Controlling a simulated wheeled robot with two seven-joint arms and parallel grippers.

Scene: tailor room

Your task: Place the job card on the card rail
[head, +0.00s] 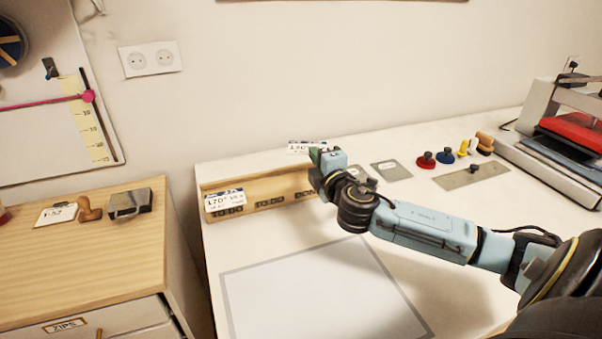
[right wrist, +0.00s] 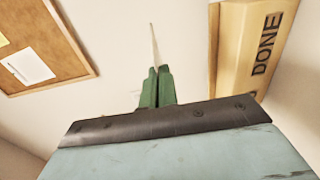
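The job card (head: 305,147) is white with a blue top band. In the head view it sticks out to the left of my right gripper (head: 318,158), above the back of the card rail. In the right wrist view it shows edge-on as a thin pale strip (right wrist: 155,46) between the green fingers of the right gripper (right wrist: 157,75), which are shut on it. The wooden card rail (head: 262,188) lies along the table's left part, with several label plates on its front. One reads DONE in the right wrist view (right wrist: 232,45). My left gripper is not in view.
Another white and blue card (head: 224,200) stands at the rail's left end. A grey-bordered mat (head: 320,290) lies in front. Pincushions (head: 426,160), small tools and a press (head: 565,135) are at the right. A wooden cabinet (head: 60,240) stands left, across a gap.

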